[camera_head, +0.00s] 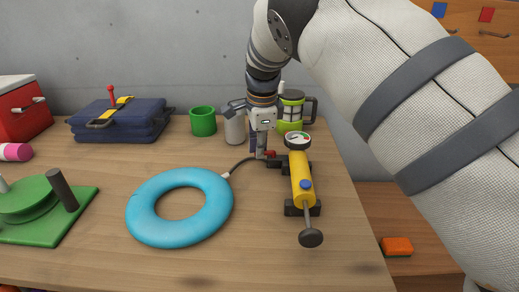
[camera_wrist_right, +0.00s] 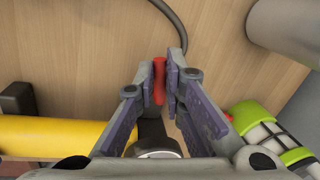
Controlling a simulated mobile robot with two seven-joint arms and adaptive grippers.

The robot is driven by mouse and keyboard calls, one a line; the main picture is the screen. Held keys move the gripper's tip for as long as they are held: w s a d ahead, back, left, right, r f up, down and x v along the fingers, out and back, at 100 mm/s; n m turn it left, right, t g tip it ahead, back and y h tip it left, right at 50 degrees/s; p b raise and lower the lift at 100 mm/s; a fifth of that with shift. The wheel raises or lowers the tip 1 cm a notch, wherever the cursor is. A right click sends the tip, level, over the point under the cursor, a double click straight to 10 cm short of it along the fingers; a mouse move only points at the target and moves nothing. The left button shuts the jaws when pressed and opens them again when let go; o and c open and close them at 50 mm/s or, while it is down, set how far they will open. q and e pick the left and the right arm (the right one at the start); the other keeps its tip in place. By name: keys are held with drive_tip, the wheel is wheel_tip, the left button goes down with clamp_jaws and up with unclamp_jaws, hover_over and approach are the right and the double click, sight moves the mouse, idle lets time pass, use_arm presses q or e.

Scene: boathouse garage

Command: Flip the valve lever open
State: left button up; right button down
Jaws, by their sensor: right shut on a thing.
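The yellow pump (camera_head: 302,180) lies on the wooden table with a round gauge (camera_head: 298,140) at its far end. The red valve lever (camera_head: 270,154) is beside the far end of the pump, near the black hose. My right gripper (camera_head: 262,154) reaches down to it and mostly covers it in the head view. In the right wrist view, the red lever (camera_wrist_right: 159,80) stands between the fingertips of my right gripper (camera_wrist_right: 163,72), which is shut on it. The valve body under it is largely hidden. My left gripper is not in view.
A blue ring float (camera_head: 150,226) lies left of the pump, joined by the hose (camera_head: 240,164). A green mug (camera_head: 203,121), grey cup (camera_head: 234,130) and green lantern (camera_head: 291,112) stand behind. A green base with a post (camera_head: 62,190) is at left.

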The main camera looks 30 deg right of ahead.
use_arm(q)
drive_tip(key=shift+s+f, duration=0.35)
use_arm(e)
drive_tip(key=shift+w+m, duration=0.3)
drive_tip(key=shift+m, duration=0.6)
drive_tip(key=c, duration=1.9)
unclamp_jaws()
drive_tip(key=shift+c, duration=0.2)
wheel_tip(320, 180, up, 12)
drive_tip(key=s+a, duration=0.1)
drive_tip(key=s, duration=0.1)
drive_tip(key=shift+f, duration=0.15)
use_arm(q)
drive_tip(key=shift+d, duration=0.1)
